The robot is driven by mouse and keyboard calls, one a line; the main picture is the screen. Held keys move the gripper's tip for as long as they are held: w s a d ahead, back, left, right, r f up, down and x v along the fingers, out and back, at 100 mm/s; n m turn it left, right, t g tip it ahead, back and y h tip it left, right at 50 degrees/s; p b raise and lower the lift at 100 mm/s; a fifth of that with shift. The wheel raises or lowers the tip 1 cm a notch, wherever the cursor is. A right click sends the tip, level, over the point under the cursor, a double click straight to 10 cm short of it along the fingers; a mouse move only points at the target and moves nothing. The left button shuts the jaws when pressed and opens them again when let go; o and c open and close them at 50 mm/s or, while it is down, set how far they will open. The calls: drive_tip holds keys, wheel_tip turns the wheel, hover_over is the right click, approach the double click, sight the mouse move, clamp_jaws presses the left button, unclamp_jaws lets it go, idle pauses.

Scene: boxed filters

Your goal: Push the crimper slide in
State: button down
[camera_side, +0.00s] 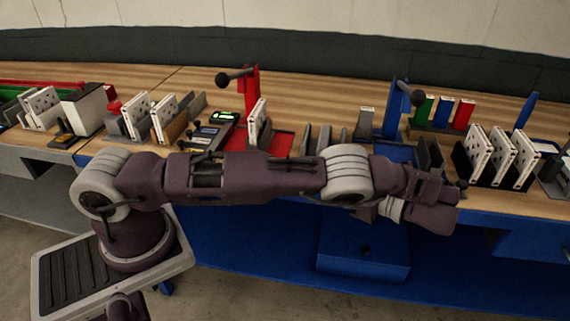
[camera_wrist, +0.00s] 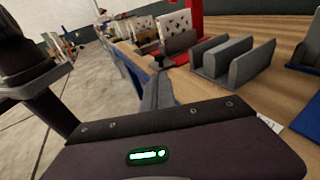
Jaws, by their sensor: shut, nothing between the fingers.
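A red press (camera_side: 252,92) with a black-knobbed lever stands left of centre on the bench, with a red base tray in front of it. A white perforated panel stands upright at it. A blue press (camera_side: 393,108) with a similar lever stands right of centre, with a blue tray (camera_side: 395,152) at its foot. I cannot tell which one has the crimper slide, or how far in it is. My gripper (camera_wrist: 163,66) is shut and empty in the wrist view, pointing along the bench's front edge. In the side view my arm largely hides its fingers.
A grey slotted rack (camera_wrist: 232,62) stands near the fingers, between the presses. White perforated panels (camera_side: 500,158) stand in a black holder at the right. Red, blue and green boxes (camera_side: 443,112) stand behind. Open floor (camera_wrist: 40,100) lies in front of the bench.

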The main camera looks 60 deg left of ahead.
drive_tip(key=x, duration=1.3)
drive_tip(key=shift+f, duration=0.1)
drive_tip(key=shift+s, duration=0.1)
drive_tip(key=s+a, duration=0.4)
drive_tip(key=shift+s+a, duration=0.2)
drive_tip(key=shift+a, duration=0.05)
drive_tip(key=shift+s, duration=0.1)
drive_tip(key=shift+d, duration=0.1)
